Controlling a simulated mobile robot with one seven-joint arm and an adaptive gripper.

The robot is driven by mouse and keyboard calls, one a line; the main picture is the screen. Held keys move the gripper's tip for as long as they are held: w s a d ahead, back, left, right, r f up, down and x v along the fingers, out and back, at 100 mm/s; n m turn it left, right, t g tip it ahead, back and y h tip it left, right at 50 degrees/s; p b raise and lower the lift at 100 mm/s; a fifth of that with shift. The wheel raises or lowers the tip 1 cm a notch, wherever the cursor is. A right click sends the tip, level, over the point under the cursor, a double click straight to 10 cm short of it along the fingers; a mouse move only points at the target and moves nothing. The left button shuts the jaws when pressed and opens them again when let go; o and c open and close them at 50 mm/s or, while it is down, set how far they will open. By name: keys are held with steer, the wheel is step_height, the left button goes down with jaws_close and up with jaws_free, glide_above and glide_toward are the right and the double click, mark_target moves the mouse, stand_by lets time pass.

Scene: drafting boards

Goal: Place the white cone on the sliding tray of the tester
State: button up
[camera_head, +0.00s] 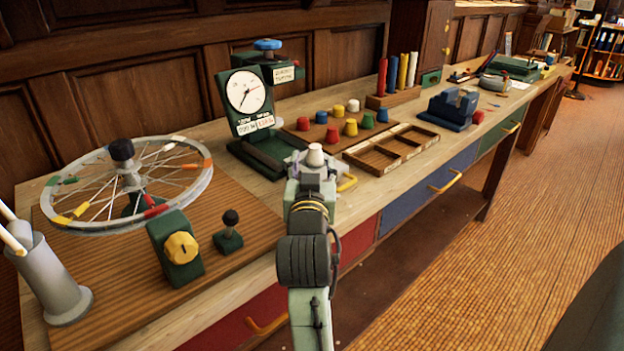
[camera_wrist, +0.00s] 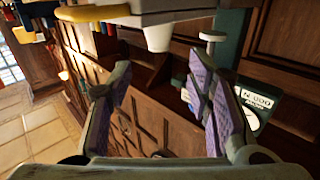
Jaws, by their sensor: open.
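A white cone (camera_head: 315,156) stands upright, narrow end up, just beyond my gripper in the head view. The wrist view looks upside down; there the cone (camera_wrist: 157,38) points down, with its wide end against a pale plate (camera_wrist: 158,7), apparently the sliding tray. The tray's yellow handle (camera_head: 347,183) shows right of my gripper. The green tester (camera_head: 247,103) with a round dial stands behind. My gripper (camera_wrist: 160,88) is open, its purple pads apart with nothing between them; the cone is past the fingertips. My gripper (camera_head: 312,174) hides most of the tray in the head view.
Several coloured cones, one of them whitish (camera_head: 353,105), stand on a board behind. A compartmented wooden tray (camera_head: 390,150) and a blue device (camera_head: 452,108) are to the right. A spoked wheel (camera_head: 125,185), green knob box (camera_head: 175,250) and grey cup (camera_head: 55,280) are left.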

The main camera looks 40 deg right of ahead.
steer(key=shift+v, duration=1.55)
